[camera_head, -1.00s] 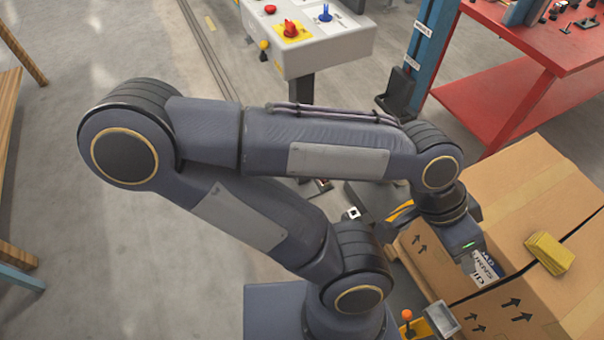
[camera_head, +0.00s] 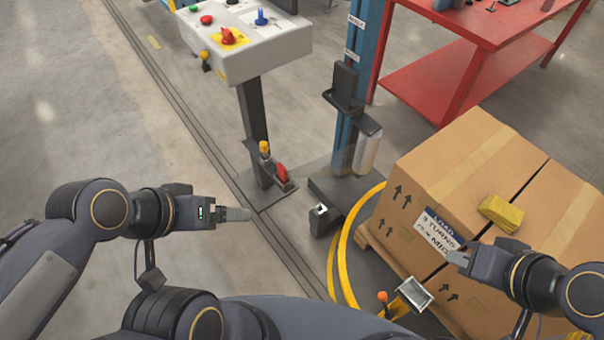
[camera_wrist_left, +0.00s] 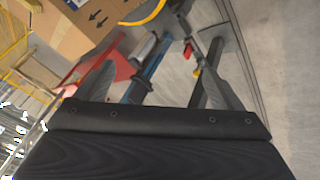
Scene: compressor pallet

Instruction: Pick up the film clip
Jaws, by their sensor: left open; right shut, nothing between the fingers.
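I cannot make out for certain which thing is the film clip. A small red piece (camera_head: 281,173) with a yellow-topped part beside it sits at the foot of the control post; the red piece also shows in the left wrist view (camera_wrist_left: 188,51). A small orange-topped knob (camera_head: 382,297) stands by the pallet beside a grey metal piece (camera_head: 415,294). My left gripper (camera_head: 236,214) is open and empty above the floor, left of the post; its spread fingers show in the left wrist view (camera_wrist_left: 160,88). My right gripper (camera_head: 459,258) is shut and empty at the carton's printed label.
Cartons (camera_head: 455,165) stand on a pallet at the right, with a folded yellow item (camera_head: 502,213) on top. A yellow ring (camera_head: 340,250) curves around the pallet. The control box (camera_head: 245,45), blue mast (camera_head: 365,60) and red table (camera_head: 450,75) stand behind. The left floor is clear.

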